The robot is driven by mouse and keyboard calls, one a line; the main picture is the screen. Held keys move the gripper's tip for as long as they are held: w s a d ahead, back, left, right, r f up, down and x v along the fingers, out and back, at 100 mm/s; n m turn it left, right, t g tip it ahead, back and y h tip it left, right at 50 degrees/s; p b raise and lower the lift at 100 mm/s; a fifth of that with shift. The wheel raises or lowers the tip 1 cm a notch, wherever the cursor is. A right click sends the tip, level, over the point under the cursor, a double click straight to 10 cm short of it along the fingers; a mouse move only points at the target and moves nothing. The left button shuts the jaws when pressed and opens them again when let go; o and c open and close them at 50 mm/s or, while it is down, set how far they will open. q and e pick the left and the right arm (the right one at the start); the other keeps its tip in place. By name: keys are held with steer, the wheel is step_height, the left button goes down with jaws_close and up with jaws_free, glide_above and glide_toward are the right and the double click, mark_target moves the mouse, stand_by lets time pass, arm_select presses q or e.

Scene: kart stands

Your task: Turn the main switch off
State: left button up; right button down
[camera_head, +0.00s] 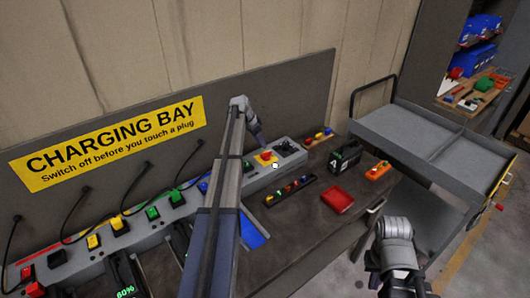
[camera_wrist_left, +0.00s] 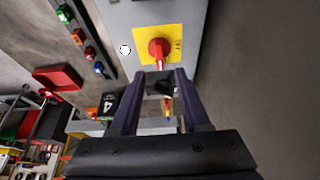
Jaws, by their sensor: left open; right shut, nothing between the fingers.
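The main switch is a red knob (camera_wrist_left: 157,48) on a yellow plate (camera_wrist_left: 173,35), set in the grey charging box. In the head view the red knob (camera_head: 266,155) sits near the box's right end. My left gripper (camera_wrist_left: 160,74) is open, with its fingertips close to the knob's near edge in the wrist view; I cannot tell whether they touch it. In the head view the left gripper (camera_head: 259,142) is just above and behind the switch. A white round lamp or button (camera_wrist_left: 125,50) is beside the plate. My right gripper (camera_head: 398,286) is shut and empty, low at right.
The grey box (camera_head: 185,208) carries several coloured plugs with black cables. A strip of small coloured pieces (camera_head: 290,190), a red tray (camera_head: 337,201), a black block marked 4 (camera_head: 345,158) and an orange box (camera_head: 378,170) lie on the bench. A grey cart (camera_head: 420,140) stands at right.

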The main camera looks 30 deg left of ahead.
mark_target(266, 153)
arm_select(q)
steer(key=b+x, duration=0.6)
steer(key=x, duration=0.1)
steer(key=shift+w+f+b, duration=0.1)
steer(key=shift+f+b, duration=0.15)
steer(key=shift+b, duration=0.05)
steer(key=shift+c, duration=0.2)
jaws_close()
